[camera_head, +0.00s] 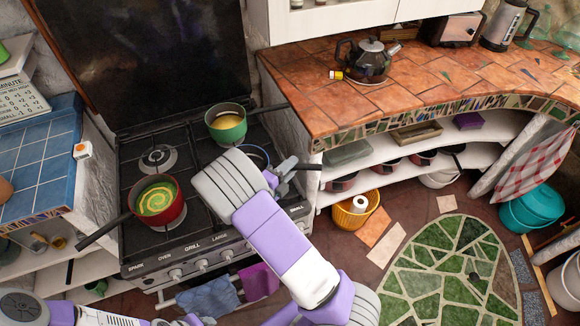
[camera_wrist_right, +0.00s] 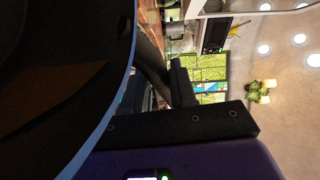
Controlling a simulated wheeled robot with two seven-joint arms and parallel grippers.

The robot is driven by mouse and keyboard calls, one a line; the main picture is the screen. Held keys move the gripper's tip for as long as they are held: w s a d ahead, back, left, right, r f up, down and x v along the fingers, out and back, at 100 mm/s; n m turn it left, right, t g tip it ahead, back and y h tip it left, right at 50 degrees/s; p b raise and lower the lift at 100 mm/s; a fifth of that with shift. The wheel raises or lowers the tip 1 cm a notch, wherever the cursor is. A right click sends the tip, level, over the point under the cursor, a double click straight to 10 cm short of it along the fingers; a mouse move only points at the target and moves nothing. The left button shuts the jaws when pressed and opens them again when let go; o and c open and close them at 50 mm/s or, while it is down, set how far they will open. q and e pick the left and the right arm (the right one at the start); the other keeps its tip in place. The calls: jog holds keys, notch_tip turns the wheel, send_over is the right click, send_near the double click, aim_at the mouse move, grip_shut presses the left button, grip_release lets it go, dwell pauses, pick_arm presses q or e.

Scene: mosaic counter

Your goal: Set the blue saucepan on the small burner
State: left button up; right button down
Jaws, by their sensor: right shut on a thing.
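The blue saucepan (camera_head: 257,152) is at the front right of the stove, mostly hidden behind my right arm. Its dark handle points right. My right gripper (camera_head: 284,172) is shut on this handle. In the right wrist view the saucepan (camera_wrist_right: 70,60) fills the left side as a large dark round shape with a blue rim. I cannot tell whether it rests on the stove or hangs just above. A bare burner (camera_head: 158,158) shows at the back left of the stove. My left arm shows at the bottom left; its gripper is out of view.
A red pan (camera_head: 158,200) with yellow-green food stands front left on the stove, its handle pointing lower left. A green pot (camera_head: 226,124) stands back right, its handle pointing right. A tiled counter (camera_head: 300,85) with a kettle (camera_head: 369,60) is to the right.

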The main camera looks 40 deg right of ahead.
jog(key=shift+f, duration=0.3)
jog(key=c, duration=0.8)
grip_release()
jog(key=shift+a+f, duration=0.1)
jog(key=p+v, duration=0.1)
jog(key=v, duration=0.6)
jog(key=shift+a, duration=0.2)
jog(key=shift+s, duration=0.1)
